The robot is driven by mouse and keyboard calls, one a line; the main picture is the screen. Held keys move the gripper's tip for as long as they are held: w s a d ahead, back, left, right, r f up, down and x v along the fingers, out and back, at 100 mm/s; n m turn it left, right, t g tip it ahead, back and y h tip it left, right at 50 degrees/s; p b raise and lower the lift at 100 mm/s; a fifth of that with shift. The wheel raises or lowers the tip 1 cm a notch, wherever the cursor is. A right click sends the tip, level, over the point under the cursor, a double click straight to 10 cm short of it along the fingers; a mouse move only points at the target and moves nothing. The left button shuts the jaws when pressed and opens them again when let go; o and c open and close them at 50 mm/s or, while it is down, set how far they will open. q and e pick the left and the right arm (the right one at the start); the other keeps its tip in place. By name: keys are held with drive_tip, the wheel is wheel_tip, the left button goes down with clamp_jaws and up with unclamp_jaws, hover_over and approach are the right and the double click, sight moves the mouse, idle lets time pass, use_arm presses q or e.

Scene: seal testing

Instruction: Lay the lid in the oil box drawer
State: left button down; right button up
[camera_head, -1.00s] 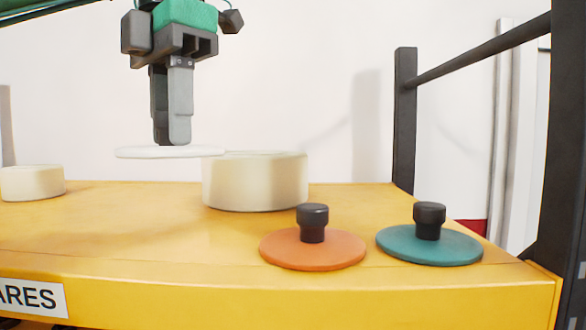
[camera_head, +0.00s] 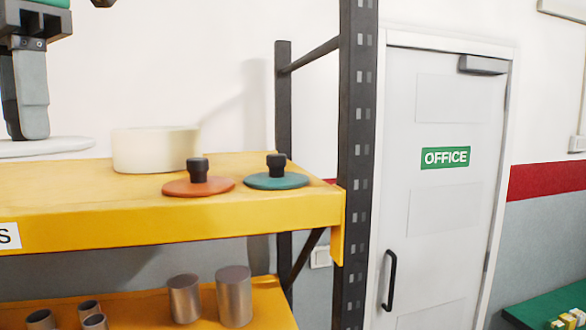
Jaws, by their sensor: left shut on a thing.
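My left gripper (camera_head: 27,138) is at the left edge of the head view, pointing down. It is shut on a white round lid (camera_head: 50,148), held level above the yellow shelf and cut off by the picture's left edge. The lid's knob is hidden between the fingers. An orange lid (camera_head: 198,187) and a teal lid (camera_head: 276,180), each with a black knob, lie on the upper shelf (camera_head: 262,212). The oil box drawer is not in view. My right gripper is not in view.
A cream round container (camera_head: 155,149) stands on the upper shelf beside the held lid. Metal cylinders (camera_head: 233,296) stand on the lower shelf. A dark rack post (camera_head: 357,160) bounds the shelf. An office door (camera_head: 432,200) is at right, with a green surface (camera_head: 555,310) at lower right.

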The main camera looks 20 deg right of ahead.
use_arm(q)
drive_tip(key=a+f+m, duration=0.2)
drive_tip(key=f+m, duration=0.7)
drive_tip(key=f, duration=1.6)
drive_tip(key=a+f+m, duration=0.2)
drive_tip(key=f+m, duration=0.7)
drive_tip(key=f, duration=1.6)
drive_tip(key=a+f+m, duration=0.3)
drive_tip(key=f+m, duration=0.6)
drive_tip(key=f, duration=1.6)
drive_tip(key=shift+s, duration=0.25)
drive_tip(key=shift+a, duration=0.1)
